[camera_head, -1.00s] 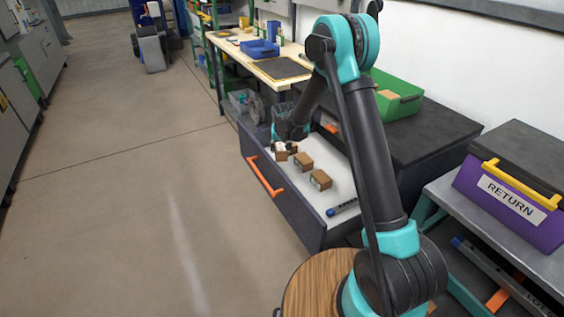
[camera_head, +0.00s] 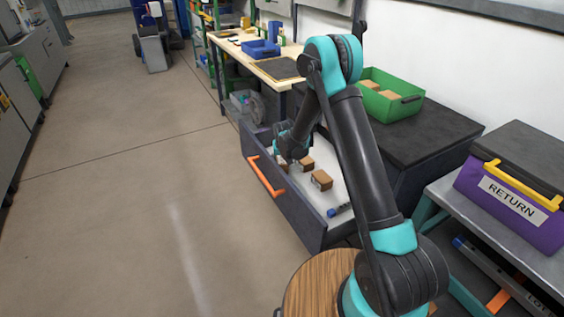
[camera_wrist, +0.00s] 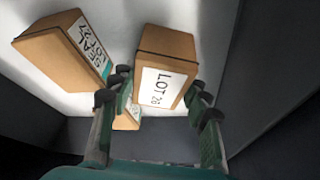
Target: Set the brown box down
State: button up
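Several brown boxes with white labels lie in the open drawer. One brown box (camera_head: 321,180) sits nearer the front and another (camera_head: 307,164) sits behind it. A third (camera_head: 283,167) is partly hidden beneath my gripper (camera_head: 291,153), which is low in the drawer. In the wrist view, a brown box labelled LOT (camera_wrist: 166,72) is between the fingertips of my gripper (camera_wrist: 161,92). The fingers stand apart, with a narrow gap at the box's left side. Another labelled box (camera_wrist: 62,50) lies at left, and a small part of one (camera_wrist: 127,118) shows behind the left finger.
The drawer (camera_head: 290,208) has an orange handle (camera_head: 265,175) and high dark walls close around my gripper. A blue marker (camera_head: 340,210) lies at its near end. A green bin (camera_head: 388,100) with brown boxes stands on the cabinet top. A purple RETURN box (camera_head: 510,205) stands at right.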

jog(key=o, duration=0.4)
jog(key=shift+o, duration=0.2)
jog(key=shift+r, duration=0.1)
jog(key=a+v, duration=0.1)
jog(key=v, duration=1.1)
jog(key=s+d+r, duration=0.6)
jog(key=s+d, duration=0.1)
jog(key=d, duration=0.5)
jog(key=s+d, duration=0.5)
jog(key=s, duration=0.4)
jog(key=s+d+m, duration=0.1)
jog(key=s+d, duration=0.5)
jog(key=s, duration=0.3)
jog(key=s+d+r+m+h, duration=0.1)
jog(key=s+d, duration=0.4)
jog(key=s, duration=0.4)
jog(key=shift+d, duration=0.35)
